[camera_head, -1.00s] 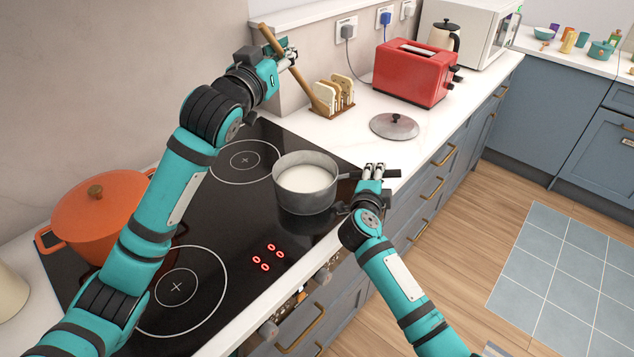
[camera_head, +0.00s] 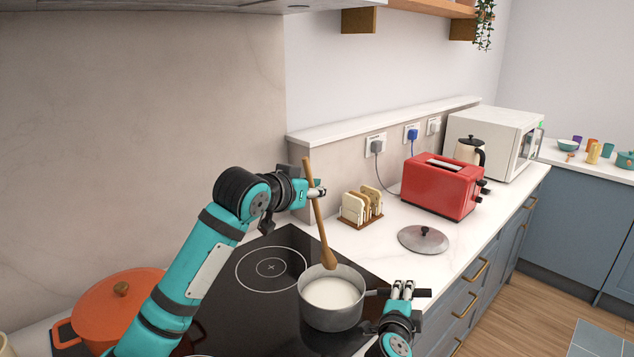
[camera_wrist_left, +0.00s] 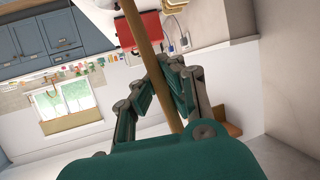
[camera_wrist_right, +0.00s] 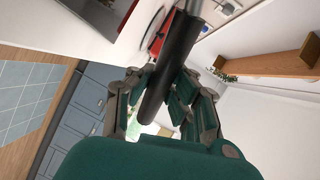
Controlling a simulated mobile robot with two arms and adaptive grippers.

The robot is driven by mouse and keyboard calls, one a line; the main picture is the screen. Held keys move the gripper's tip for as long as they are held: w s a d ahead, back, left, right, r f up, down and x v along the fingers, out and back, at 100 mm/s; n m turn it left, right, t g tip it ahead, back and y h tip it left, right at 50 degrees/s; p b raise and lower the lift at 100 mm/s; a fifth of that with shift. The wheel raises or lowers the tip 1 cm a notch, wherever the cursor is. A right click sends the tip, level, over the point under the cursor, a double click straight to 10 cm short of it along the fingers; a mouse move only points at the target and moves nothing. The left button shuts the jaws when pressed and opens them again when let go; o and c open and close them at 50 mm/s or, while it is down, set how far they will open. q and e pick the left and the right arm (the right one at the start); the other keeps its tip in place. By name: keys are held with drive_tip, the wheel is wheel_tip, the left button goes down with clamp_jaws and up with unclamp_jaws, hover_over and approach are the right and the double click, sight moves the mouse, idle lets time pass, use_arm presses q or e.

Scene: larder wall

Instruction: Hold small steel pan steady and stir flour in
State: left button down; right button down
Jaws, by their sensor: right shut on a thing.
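The small steel pan (camera_head: 330,322) stands on the hob with smooth white contents (camera_head: 332,292). My right gripper (camera_head: 402,290) is shut on its dark handle (camera_head: 423,293), which also crosses between the fingers in the right wrist view (camera_wrist_right: 170,70). My left gripper (camera_head: 316,190) is shut on a wooden spoon (camera_head: 316,215), whose shaft also passes between the fingers in the left wrist view (camera_wrist_left: 145,45). The spoon hangs nearly upright, tilted a little. Its bowl (camera_head: 329,260) is at the pan's far rim, overlapping it; whether they touch is unclear.
The pan lid (camera_head: 423,239) lies on the worktop right of the hob. A toast rack (camera_head: 362,207) and red toaster (camera_head: 442,190) stand behind. An orange pot (camera_head: 117,308) is at the left of the hob. A far ring (camera_head: 268,268) is bare.

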use_arm(q)
wheel_tip(320, 180, down, 10)
drive_tip(key=shift+d+f, duration=0.25)
drive_tip(key=shift+d, duration=0.1)
idle(0.8)
drive_tip(key=shift+w+a, duration=0.1)
drive_tip(key=shift+w, duration=0.05)
